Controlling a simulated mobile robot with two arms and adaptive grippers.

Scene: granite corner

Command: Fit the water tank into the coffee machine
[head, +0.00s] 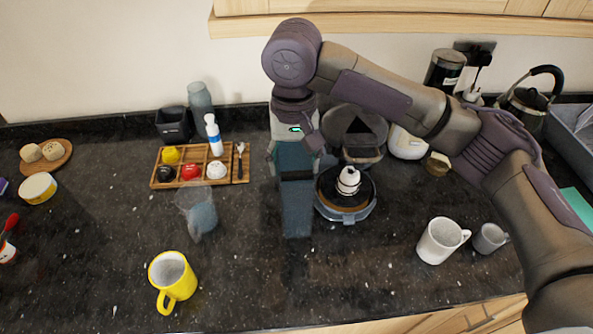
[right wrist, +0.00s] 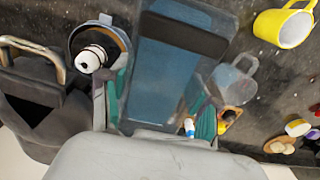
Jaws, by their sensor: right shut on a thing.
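The water tank (head: 297,212) is a tall, bluish, see-through box with a dark end. My right gripper (head: 291,162) is shut on it, and it hangs below the fingers, just left of the coffee machine. In the right wrist view the tank (right wrist: 160,80) sits between the two teal finger pads. The dark grey coffee machine (head: 352,128) stands against the back, partly behind my right arm, with a round tray in front bearing a white-and-black item (head: 348,181). The tank is apart from the machine's body; I cannot tell whether it touches the counter. My left gripper is out of view.
A wooden tray (head: 200,166) with small items stands left of the gripper. A see-through jug (head: 199,212) and a yellow mug (head: 173,281) are nearer the front left. A white mug (head: 439,240) stands at right. The front middle counter is clear.

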